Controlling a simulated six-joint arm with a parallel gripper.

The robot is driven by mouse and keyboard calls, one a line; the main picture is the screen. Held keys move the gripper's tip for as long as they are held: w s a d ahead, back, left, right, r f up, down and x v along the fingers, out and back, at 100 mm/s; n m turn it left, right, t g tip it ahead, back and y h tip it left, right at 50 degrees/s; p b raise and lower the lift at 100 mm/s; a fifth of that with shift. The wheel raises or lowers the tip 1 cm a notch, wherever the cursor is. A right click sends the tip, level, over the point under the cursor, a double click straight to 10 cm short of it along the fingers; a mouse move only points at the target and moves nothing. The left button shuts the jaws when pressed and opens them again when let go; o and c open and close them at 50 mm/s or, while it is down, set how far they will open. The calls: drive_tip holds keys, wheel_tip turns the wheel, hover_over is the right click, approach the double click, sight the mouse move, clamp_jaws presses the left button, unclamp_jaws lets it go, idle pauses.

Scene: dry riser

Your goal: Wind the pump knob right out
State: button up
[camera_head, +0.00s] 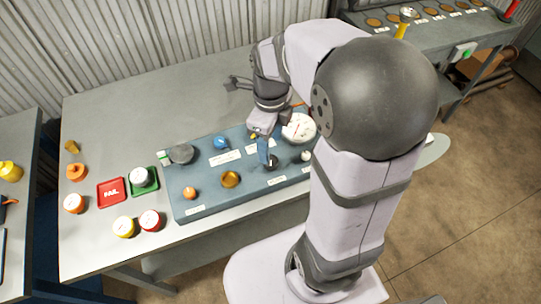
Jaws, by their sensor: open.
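A blue-grey panel (205,203) lies on the grey table and carries several knobs and fittings with white labels too small to read. I cannot tell for sure which one is the pump knob. A dark knob (272,161) sits at the right part of the panel, by my gripper. A brass knob (230,179), an orange knob (190,193) and a blue knob (221,142) are to its left.
A white gauge (298,127) stands at the panel's back right, close to my arm. A grey round cap (181,153) is at its left. A red FAIL tray (111,192), a green tray (143,181) and several small round parts lie left of the panel. The table's back left is clear.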

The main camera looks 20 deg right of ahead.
sight(271, 160)
drive_tip(key=shift+f+p, duration=0.4)
drive_tip(key=shift+f, duration=3.05)
drive_tip(key=c, duration=1)
